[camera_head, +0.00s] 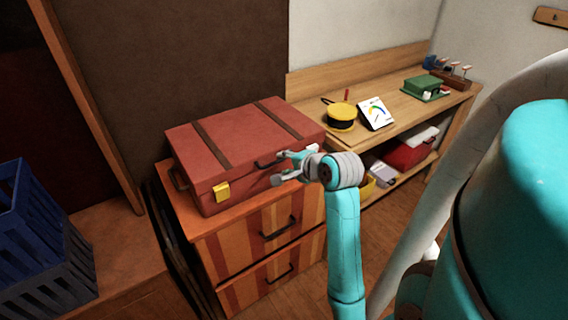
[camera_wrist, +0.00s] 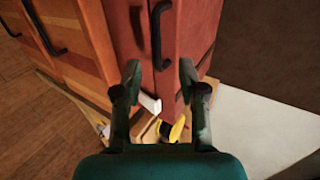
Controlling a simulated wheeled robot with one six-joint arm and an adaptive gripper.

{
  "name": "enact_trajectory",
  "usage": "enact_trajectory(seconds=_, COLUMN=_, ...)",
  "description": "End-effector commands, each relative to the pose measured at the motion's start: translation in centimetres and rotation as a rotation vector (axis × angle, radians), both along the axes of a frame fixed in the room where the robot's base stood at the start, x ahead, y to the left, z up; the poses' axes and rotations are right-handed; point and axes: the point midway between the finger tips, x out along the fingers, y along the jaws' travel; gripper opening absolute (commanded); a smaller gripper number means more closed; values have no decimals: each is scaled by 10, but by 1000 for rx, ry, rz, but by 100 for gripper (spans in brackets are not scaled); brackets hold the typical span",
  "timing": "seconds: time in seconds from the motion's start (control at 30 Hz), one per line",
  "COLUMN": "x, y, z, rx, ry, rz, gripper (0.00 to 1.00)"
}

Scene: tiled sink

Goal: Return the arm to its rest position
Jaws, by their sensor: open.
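My arm reaches out from the lower right in the head view. My gripper (camera_head: 279,167) is open in front of the red suitcase (camera_head: 236,139), near its black handle (camera_head: 268,163). In the wrist view, the two fingers of my gripper (camera_wrist: 160,72) stand apart with nothing held between them. The suitcase (camera_wrist: 188,50) and its handle (camera_wrist: 157,38) lie beyond the fingertips. I cannot tell how wide the gap to the handle is. The suitcase lies flat and closed on a striped drawer cabinet (camera_head: 247,241).
A wooden bench (camera_head: 398,105) to the right holds a yellow tape roll (camera_head: 341,113), a white gauge card (camera_head: 375,113) and a green box (camera_head: 424,85). A red box (camera_head: 410,153) is on its lower shelf. Blue crates (camera_head: 38,240) stand at the left. Open floor shows right of the cabinet.

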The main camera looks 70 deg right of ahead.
Motion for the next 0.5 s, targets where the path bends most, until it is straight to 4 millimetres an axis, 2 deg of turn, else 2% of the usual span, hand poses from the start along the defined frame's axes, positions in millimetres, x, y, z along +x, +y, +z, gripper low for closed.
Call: enact_trajectory(seconds=0.5, x=-5, y=3, z=4, rx=0, ry=0, rz=-1, gripper=42)
